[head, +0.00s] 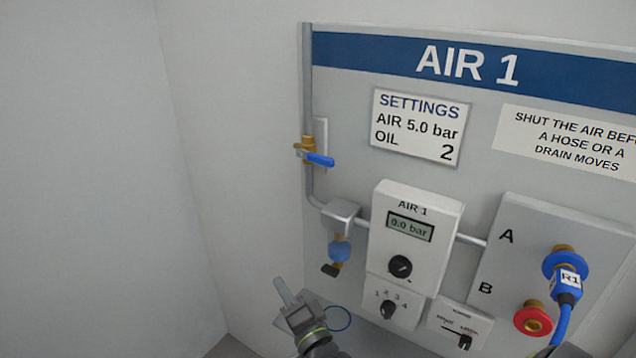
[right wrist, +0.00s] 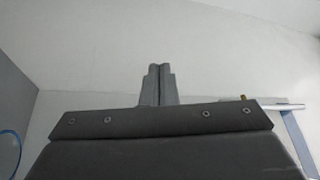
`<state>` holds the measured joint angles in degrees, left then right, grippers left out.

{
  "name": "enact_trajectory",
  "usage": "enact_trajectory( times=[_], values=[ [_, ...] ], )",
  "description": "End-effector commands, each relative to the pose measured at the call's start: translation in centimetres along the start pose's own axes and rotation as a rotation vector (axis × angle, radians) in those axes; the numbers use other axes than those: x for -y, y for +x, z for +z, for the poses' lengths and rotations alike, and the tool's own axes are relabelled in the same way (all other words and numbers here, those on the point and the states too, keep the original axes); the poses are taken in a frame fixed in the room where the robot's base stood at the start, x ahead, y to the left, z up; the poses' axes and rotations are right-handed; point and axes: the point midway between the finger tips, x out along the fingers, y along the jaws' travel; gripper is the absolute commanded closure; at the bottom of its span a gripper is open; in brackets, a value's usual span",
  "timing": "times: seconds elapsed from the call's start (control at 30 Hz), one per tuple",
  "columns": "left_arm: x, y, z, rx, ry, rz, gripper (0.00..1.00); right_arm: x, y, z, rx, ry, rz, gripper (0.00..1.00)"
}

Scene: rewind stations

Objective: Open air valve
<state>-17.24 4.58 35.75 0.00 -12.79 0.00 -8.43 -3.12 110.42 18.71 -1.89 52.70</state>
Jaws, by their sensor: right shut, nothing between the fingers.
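The air valve (head: 308,146) is a brass body on the vertical grey pipe at the panel's left edge. Its blue lever handle (head: 321,160) points right, crosswise to the pipe. The AIR 1 display (head: 408,228) reads 0.0 bar. My right gripper (head: 281,286) is low in the head view, below and a little left of the valve and well apart from it. Its fingers are together and empty, as the right wrist view also shows (right wrist: 160,76). My left gripper is not in view.
The AIR 1 box has black knobs (head: 400,266). A blue R1 hose plug (head: 568,278) sits at port A, a red ring (head: 533,318) at B. The left wall area is clear.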

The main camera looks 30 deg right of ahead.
Motion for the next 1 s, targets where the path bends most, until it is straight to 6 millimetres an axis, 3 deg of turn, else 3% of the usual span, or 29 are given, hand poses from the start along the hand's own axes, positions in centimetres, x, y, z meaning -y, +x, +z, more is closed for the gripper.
enact_trajectory(
  times=[0.2, 0.4, 0.7, 1.0],
  values=[
    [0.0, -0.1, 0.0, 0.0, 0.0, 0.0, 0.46, 5.0, 2.8, -2.1, -0.212, 0.418, -0.345, 1.0],
    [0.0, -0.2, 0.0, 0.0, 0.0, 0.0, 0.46, 8.0, 2.8, -4.2, -0.368, 0.768, -0.677, 1.0],
    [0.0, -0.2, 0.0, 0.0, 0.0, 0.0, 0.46, 9.2, 1.0, -5.5, -0.495, 1.063, -1.033, 1.0],
    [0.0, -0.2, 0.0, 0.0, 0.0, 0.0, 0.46, 9.3, 0.5, -5.6, -0.512, 1.103, -1.093, 1.0]
  ],
)
